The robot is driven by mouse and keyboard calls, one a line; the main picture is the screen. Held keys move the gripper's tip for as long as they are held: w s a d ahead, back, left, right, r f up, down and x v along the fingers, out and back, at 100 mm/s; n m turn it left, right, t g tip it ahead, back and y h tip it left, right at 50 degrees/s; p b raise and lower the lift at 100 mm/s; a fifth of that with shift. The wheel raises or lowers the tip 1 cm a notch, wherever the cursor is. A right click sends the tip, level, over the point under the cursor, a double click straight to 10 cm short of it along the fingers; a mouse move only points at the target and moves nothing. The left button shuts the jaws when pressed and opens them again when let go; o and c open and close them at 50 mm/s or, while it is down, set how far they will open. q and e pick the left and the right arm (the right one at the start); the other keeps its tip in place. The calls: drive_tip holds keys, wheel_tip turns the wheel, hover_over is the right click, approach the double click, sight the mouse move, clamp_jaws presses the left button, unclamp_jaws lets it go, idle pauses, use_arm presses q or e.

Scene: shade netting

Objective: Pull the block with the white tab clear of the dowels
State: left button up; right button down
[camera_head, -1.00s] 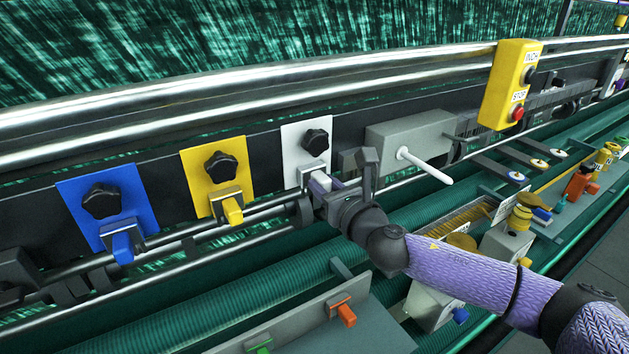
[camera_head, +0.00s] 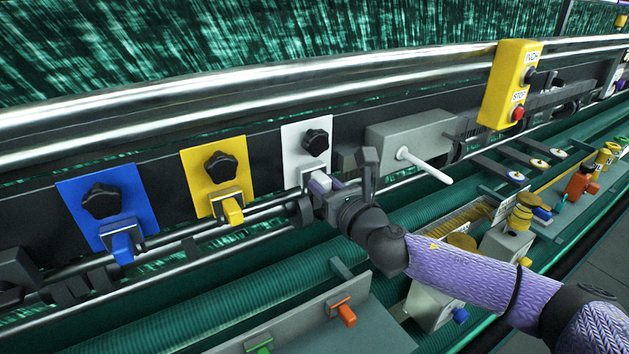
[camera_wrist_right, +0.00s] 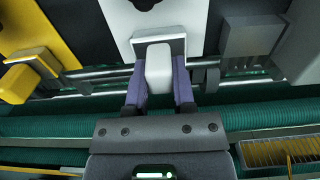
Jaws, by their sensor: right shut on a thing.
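The white tab (camera_wrist_right: 158,66) sticks out from a grey block (camera_wrist_right: 175,44) below a white plate (camera_head: 305,138) with a black knob. In the right wrist view, the two purple fingers of my right gripper (camera_wrist_right: 159,92) stand on either side of the tab, shut on it. The block sits at the white plate's lower edge, by the metal rods. In the head view my gripper (camera_head: 322,184) partly hides the tab and block. I cannot tell how far the block sits on the dowels. My left gripper is not in view.
A yellow plate (camera_head: 226,166) and a blue plate (camera_head: 110,181), each with a knob and coloured tab, stand to the left. A grey box (camera_head: 398,137) with a white lever (camera_head: 428,166) is just right. A yellow switch box (camera_head: 507,85) hangs farther right. Green rollers run below.

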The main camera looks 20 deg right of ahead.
sight(328, 188)
drive_tip(key=shift+s, duration=0.15)
drive_tip(key=shift+s+d, duration=0.2)
drive_tip(key=shift+s, duration=0.9)
drive_tip(key=shift+s+d, duration=0.15)
drive_tip(key=shift+s, duration=0.95)
drive_tip(key=s, duration=0.4)
drive_tip(key=shift+d, duration=0.25)
drive_tip(key=shift+b, duration=0.3)
